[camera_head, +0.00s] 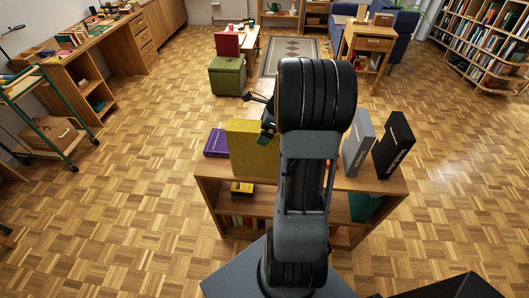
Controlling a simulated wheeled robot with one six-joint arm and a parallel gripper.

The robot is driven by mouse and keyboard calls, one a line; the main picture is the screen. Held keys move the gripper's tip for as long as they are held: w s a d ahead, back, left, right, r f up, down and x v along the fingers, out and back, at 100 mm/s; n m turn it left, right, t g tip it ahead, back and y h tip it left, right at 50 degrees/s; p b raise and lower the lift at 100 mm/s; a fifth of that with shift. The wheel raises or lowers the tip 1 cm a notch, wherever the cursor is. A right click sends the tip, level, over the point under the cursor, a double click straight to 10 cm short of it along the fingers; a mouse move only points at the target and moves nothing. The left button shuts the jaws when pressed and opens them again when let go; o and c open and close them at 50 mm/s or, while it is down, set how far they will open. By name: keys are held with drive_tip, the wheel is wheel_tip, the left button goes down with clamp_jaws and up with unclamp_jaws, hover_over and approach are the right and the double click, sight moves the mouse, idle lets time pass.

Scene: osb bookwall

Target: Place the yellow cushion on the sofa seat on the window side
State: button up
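The yellow cushion (252,150) stands upright on top of the low wooden shelf in front of me, its broad face toward me. My own arm covers its right side. My gripper (262,112) is at the cushion's upper right edge, mostly hidden behind my arm; I cannot tell whether it touches the cushion or how far its fingers are apart. The blue sofa (402,46) is at the back right, partly hidden by a small wooden table. Its seat shows only in small part, and no window is in view.
The low shelf (228,207) also bears a purple box (216,143), a grey binder (359,143) and a black binder (393,145). A green pouf (227,75) and the wooden side table (370,43) stand farther back. A trolley (48,120) is at left. Parquet floor is open on both sides.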

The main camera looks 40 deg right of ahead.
drive_tip(key=shift+f, duration=0.1)
drive_tip(key=shift+c, duration=0.5)
drive_tip(key=c, duration=1.5)
drive_tip(key=shift+r, duration=0.2)
